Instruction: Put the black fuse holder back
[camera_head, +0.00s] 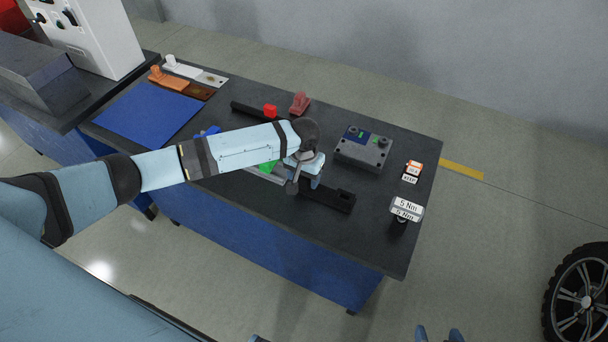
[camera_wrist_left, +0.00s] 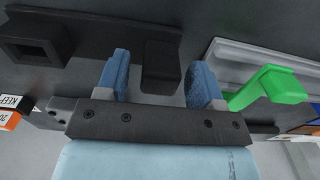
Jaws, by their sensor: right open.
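A black block that looks like the black fuse holder (camera_wrist_left: 160,60) stands on a long black strip (camera_wrist_left: 90,35) in the left wrist view. The strip has a square socket (camera_wrist_left: 38,50) near its end. In the head view the strip (camera_head: 328,197) lies on the table and my left wrist hides the block. My left gripper (camera_wrist_left: 160,75) is open, its blue fingers on either side of the block, with narrow gaps showing; it is over the strip in the head view (camera_head: 305,184). My right gripper (camera_head: 438,335) is open and empty at the bottom edge, off the table.
A green handle (camera_wrist_left: 275,84) on a silver rail is close beside my left gripper. A grey box (camera_head: 362,152), a 5 Nm block (camera_head: 406,208) and a small labelled block (camera_head: 412,170) stand to the right. A red piece (camera_head: 270,111) is behind my arm. The dark table's (camera_head: 380,240) front right is clear.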

